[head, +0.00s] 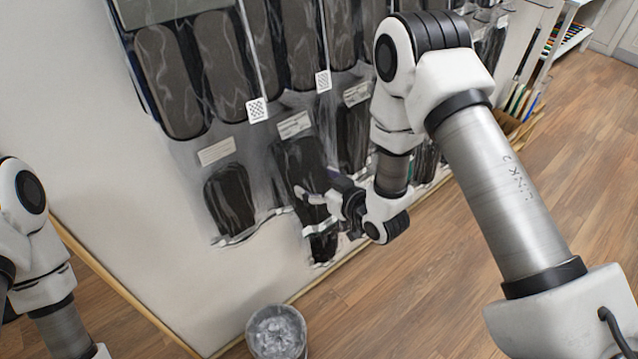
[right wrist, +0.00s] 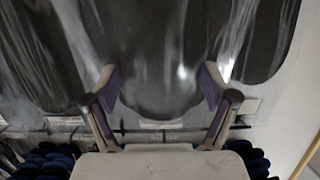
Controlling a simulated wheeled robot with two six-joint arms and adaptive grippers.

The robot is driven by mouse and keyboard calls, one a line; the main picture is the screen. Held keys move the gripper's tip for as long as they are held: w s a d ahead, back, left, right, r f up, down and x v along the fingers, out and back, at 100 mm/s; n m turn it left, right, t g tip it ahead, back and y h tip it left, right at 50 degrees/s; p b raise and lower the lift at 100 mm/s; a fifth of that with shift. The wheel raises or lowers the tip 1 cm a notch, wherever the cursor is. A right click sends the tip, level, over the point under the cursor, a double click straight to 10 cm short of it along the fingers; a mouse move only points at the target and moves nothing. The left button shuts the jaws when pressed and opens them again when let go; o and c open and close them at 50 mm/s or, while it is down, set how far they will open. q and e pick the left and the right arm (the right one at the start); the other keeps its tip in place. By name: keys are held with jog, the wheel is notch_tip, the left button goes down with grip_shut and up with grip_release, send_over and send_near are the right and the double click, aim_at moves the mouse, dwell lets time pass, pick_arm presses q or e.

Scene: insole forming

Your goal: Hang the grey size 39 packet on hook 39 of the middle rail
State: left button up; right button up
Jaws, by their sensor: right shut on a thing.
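My right gripper (head: 318,196) is at the lower part of the hanging display. It is shut on a clear packet with dark grey insoles (head: 297,160), whose pale header label (head: 294,125) is at its top. The packet's lower end shows below the fingers. In the right wrist view the two fingers (right wrist: 160,88) stand on either side of a rounded dark insole end (right wrist: 160,60) under shiny plastic. The size numbers are too small to read. I cannot tell which hook is 39, or whether the packet hangs on one. My left gripper is out of view.
Similar packets hang close by: one to the left (head: 231,198), one to the right (head: 352,138), and a row above (head: 172,85). A bin (head: 277,333) stands on the floor below. Wooden floor (head: 440,265) is clear at the right.

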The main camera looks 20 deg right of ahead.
dwell(0.4)
jog(key=o, duration=1)
